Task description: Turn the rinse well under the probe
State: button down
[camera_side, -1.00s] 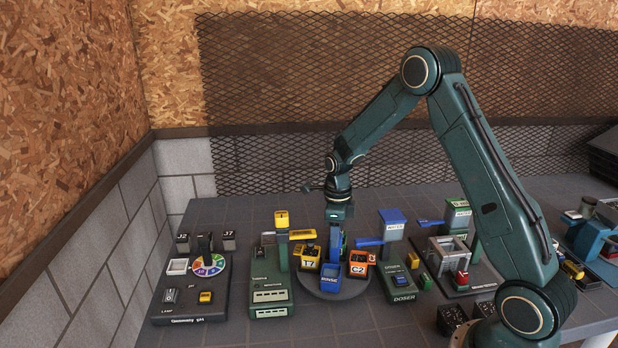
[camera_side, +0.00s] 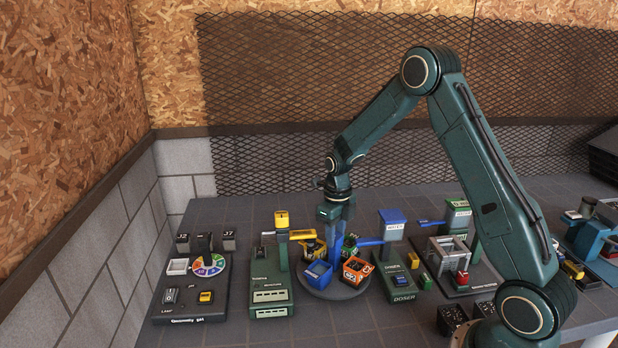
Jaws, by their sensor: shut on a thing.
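The round grey turntable (camera_side: 334,291) stands mid-bench with several coloured wells on it. The blue rinse well (camera_side: 318,273) is at its front left, right of the grey-green monitor station (camera_side: 270,297). The orange C2 well (camera_side: 356,271) is at the front right. A yellow well (camera_side: 312,250) is at the back left, beside or under the yellow probe arm (camera_side: 302,234) reaching from the station's post. A green well (camera_side: 351,244) shows at the back right. My gripper (camera_side: 336,243) points down at the turntable's middle, shut on its central handle; the handle is mostly hidden by the blue fingers.
The dosing station with a blue arm (camera_side: 370,242) stands close on the turntable's right. A pH station (camera_side: 187,305) is at the left. A grey frame station with a red block (camera_side: 461,279) is farther right. The bench front has free room.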

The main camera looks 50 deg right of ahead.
jog(key=shift+r+m, duration=0.1)
jog(key=shift+m, duration=0.4)
jog(key=c, duration=1)
grip_release()
jog(key=shift+r, duration=0.1)
notch_tip(320, 180, up, 14)
jog(key=shift+f, duration=0.2)
